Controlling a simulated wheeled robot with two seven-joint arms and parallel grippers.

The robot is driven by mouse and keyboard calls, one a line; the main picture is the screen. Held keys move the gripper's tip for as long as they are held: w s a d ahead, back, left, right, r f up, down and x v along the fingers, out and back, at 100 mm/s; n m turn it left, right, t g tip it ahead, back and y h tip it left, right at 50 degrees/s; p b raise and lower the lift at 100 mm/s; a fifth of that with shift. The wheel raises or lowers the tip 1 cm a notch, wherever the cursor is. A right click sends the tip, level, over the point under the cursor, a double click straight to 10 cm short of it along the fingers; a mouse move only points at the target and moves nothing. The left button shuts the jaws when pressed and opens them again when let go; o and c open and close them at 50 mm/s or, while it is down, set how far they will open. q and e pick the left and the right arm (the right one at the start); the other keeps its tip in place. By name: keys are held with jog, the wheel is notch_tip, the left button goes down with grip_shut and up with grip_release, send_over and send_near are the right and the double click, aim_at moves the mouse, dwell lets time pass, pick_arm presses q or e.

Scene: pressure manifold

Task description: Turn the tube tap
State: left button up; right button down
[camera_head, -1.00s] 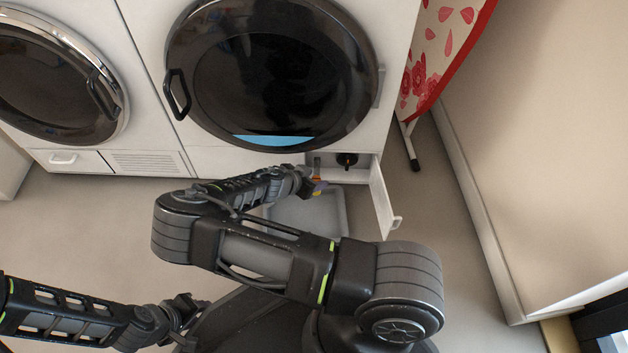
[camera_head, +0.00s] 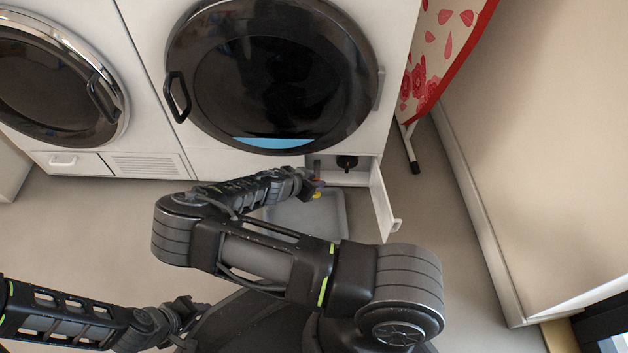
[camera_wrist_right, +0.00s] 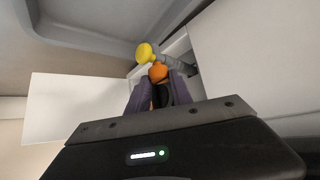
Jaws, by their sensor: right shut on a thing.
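The tube tap shows in the right wrist view as an orange piece (camera_wrist_right: 158,72) between the fingers, with a yellow round end (camera_wrist_right: 145,52) beyond it and a dark grey tube (camera_wrist_right: 182,65) leading into the machine. My right gripper (camera_wrist_right: 160,88) is shut on the orange piece. In the head view my right gripper (camera_head: 312,186) is at the open service compartment (camera_head: 352,176) at the washer's lower right, and the yellow end (camera_head: 317,195) shows beside it. My left gripper (camera_head: 188,312) is at the lower left, away from the machine; its jaws are too unclear to read.
A grey tray (camera_head: 340,215) lies on the floor below the compartment. The small white door (camera_head: 382,200) stands open to its right. A black knob (camera_head: 347,161) sits inside the compartment. The washer door (camera_head: 275,75) is shut with blue water at its bottom. An ironing board (camera_head: 440,50) leans at the right.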

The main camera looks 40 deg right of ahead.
jog(key=shift+n, duration=0.3)
jog(key=shift+s+d+r+n+t+y+p, duration=0.1)
jog(key=shift+s+n+t+y+p, duration=0.1)
jog(key=shift+n+t+y+p, duration=0.7)
jog(key=n+t+p, duration=0.1)
jog(key=n+t, duration=0.1)
jog(key=n, duration=0.1)
jog(key=shift+s+d+r, duration=0.1)
jog(key=n+t+y+p, duration=0.1)
jog(key=p, duration=0.1)
jog(key=n+y+p, duration=0.1)
jog(key=n, duration=0.1)
jog(key=shift+s+d+r+n+t+y+p, duration=0.1)
jog(key=shift+d+n+t+y+p, duration=0.1)
jog(key=shift+n+t+y+p, duration=0.15)
jog(key=n+t+y+p, duration=0.1)
jog(key=n+p, duration=0.1)
jog(key=shift+d+n+y, duration=0.15)
jog(key=shift+n+y, duration=0.2)
jog(key=n+y+p, duration=0.1)
jog(key=n+y, duration=0.1)
jog(key=shift+d+n, duration=0.1)
jog(key=shift+n, duration=0.3)
jog(key=shift+f+n+y, duration=0.15)
jog(key=shift+n+y, duration=0.55)
jog(key=shift+n, duration=0.2)
jog(key=shift+f+n+y, duration=0.15)
jog(key=shift+n+y, duration=0.55)
jog(key=shift+n, duration=0.2)
